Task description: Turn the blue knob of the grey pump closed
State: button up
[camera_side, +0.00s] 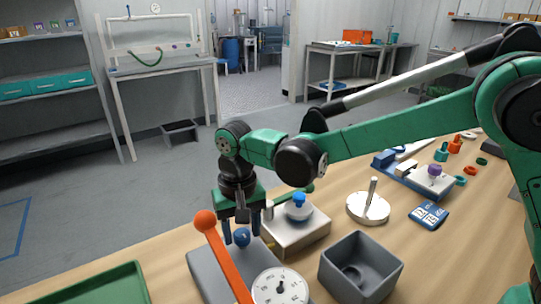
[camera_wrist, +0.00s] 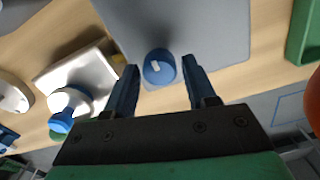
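The grey pump (camera_side: 205,272) is a flat grey block on the table, with a round blue knob (camera_side: 243,237) on top. It also carries an orange lever with a ball end (camera_side: 222,255) and a white dial (camera_side: 281,287). My gripper (camera_side: 241,230) points down over the blue knob, its fingers apart on either side of it. In the wrist view the knob (camera_wrist: 158,67), with a small white mark on it, lies between the open fingertips (camera_wrist: 160,70). I cannot tell whether either finger touches it. The grey pump plate (camera_wrist: 190,25) fills the top middle there.
A beige box with a white and blue knob (camera_side: 299,206) stands close behind, right of my gripper. A grey open bin (camera_side: 360,268) is right of the pump. A green tray (camera_side: 105,288) lies at front left. A white disc with a post (camera_side: 368,206) stands farther right.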

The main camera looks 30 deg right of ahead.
aim_at(245, 231)
jog(key=shift+o, duration=0.9)
jog(key=shift+r, duration=2.85)
jog(key=shift+d+r, duration=0.1)
jog(key=shift+d, duration=0.15)
jog(key=shift+s+d+r+n+t, duration=0.15)
jog(key=shift+s+d+n+t, duration=0.25)
jog(key=shift+s+d+t, duration=1.6)
jog(key=shift+s+d+r+n+t, duration=0.3)
jog(key=shift+s+d, duration=1)
jog(key=shift+d, duration=1.75)
jog(key=shift+s+d+r+n+t, duration=0.1)
jog(key=shift+s+d+n+t, duration=0.4)
jog(key=shift+s+d+t, duration=1.5)
